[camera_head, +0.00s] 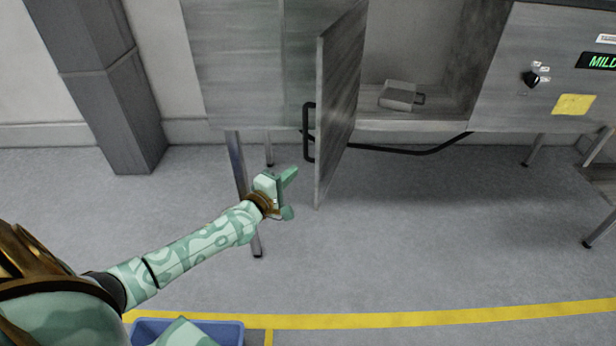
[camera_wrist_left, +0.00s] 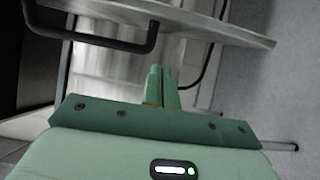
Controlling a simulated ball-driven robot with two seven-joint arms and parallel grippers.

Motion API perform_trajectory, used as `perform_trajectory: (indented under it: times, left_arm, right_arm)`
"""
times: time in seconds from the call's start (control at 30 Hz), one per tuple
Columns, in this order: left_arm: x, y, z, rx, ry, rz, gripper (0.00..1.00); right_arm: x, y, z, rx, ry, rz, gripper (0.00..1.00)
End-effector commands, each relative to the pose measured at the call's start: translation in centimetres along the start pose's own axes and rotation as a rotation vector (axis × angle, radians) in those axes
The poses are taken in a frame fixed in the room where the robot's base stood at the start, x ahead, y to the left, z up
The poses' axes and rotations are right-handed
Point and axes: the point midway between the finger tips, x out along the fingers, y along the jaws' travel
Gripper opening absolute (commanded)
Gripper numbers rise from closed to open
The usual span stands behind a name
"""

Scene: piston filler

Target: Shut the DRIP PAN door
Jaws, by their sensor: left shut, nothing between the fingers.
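The grey metal door (camera_head: 341,85) of the cabinet stands wide open, swung out toward me and seen nearly edge-on. Its black bar handle (camera_head: 308,133) is on the door's left face. No DRIP PAN label is readable on it. My left gripper (camera_head: 291,190) is just left of the door's lower edge, below the handle, and looks apart from both. In the left wrist view its fingers (camera_wrist_left: 162,88) are together and empty, with the handle (camera_wrist_left: 110,42) and the door (camera_wrist_left: 215,22) ahead of them. My right gripper is not in view.
Inside the open compartment sits a small grey metal box with a handle (camera_head: 398,96). A black hose (camera_head: 410,151) runs under the cabinet. Metal legs (camera_head: 239,175) stand near my left arm. A blue bin (camera_head: 228,330) is at the bottom. The floor right of the door is clear.

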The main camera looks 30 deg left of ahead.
Motion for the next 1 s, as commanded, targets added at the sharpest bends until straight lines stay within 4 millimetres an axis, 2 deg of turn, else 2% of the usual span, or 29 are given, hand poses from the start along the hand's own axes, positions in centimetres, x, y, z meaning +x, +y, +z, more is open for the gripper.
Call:
perform_trajectory:
  times: [0.03, 0.1, 0.2, 0.4, 0.83, 1.0]
  left_arm:
    - [1.1, -0.1, 0.0, 0.001, 0.000, 0.002, 0.00]
    - [2.0, 0.0, 0.5, -0.002, -0.001, -0.001, 0.00]
    - [2.2, 0.2, 2.1, -0.004, -0.001, -0.001, 0.00]
    - [2.6, 0.1, 3.7, 0.001, -0.001, -0.001, 0.00]
    - [2.6, -0.1, 3.9, 0.002, 0.002, -0.001, 0.00]
    - [2.4, 0.1, 4.0, -0.001, 0.029, -0.002, 0.00]
  right_arm:
    - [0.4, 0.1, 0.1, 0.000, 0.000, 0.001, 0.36]
    - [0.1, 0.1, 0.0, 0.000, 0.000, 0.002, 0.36]
    - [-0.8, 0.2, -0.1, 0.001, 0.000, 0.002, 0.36]
    - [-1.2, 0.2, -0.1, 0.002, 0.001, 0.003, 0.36]
    - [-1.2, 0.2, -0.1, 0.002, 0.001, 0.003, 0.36]
    - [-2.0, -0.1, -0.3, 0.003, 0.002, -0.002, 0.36]
